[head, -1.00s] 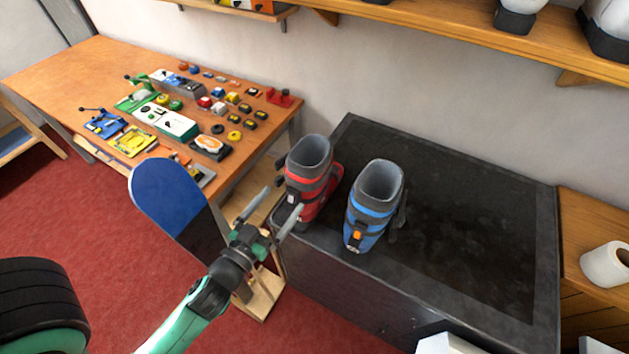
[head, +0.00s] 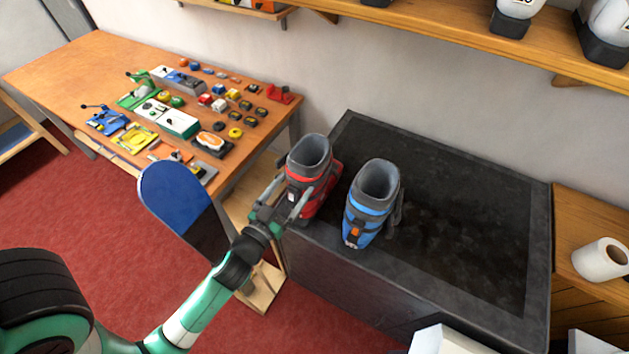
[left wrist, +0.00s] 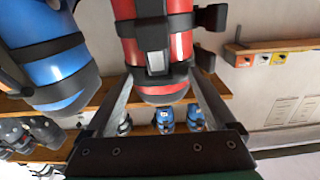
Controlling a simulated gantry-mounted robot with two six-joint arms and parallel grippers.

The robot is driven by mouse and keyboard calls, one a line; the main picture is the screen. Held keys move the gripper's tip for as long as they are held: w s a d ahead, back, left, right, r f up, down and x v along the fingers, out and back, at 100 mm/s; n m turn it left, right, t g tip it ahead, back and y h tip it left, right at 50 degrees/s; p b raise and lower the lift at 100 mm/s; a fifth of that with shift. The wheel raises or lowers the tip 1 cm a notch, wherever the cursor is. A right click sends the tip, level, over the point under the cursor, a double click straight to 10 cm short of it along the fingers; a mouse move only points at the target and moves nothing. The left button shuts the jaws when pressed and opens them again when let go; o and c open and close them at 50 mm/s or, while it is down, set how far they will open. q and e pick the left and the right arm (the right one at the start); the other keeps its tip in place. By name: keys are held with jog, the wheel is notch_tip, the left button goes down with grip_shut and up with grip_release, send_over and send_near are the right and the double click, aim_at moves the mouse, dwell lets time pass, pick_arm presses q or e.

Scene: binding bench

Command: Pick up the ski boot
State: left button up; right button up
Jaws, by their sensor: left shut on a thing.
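A red ski boot (head: 319,188) with a grey liner and dark straps stands upright near the left front corner of the dark bench top. My left gripper (head: 291,193) is shut on its front side, one finger on each side of the shell. In the left wrist view the red boot (left wrist: 178,47) sits between the two fingers, its upper part cut off by the frame. A blue ski boot (head: 367,215) stands just to its right, clear of the gripper; it also shows in the left wrist view (left wrist: 58,72). My right gripper is not in view.
The dark bench (head: 470,220) is bare behind and right of the boots. A wooden table (head: 80,75) with several small tools and parts stands left. A blue board (head: 178,200) stands close beside my left arm. A white roll (head: 598,258) lies on the right counter.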

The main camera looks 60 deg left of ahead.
pick_arm(q)
jog(key=shift+c, duration=1.2)
jog(key=shift+d+r, duration=0.1)
jog(key=shift+r, duration=0.1)
grip_shut()
jog(key=shift+r, duration=0.1)
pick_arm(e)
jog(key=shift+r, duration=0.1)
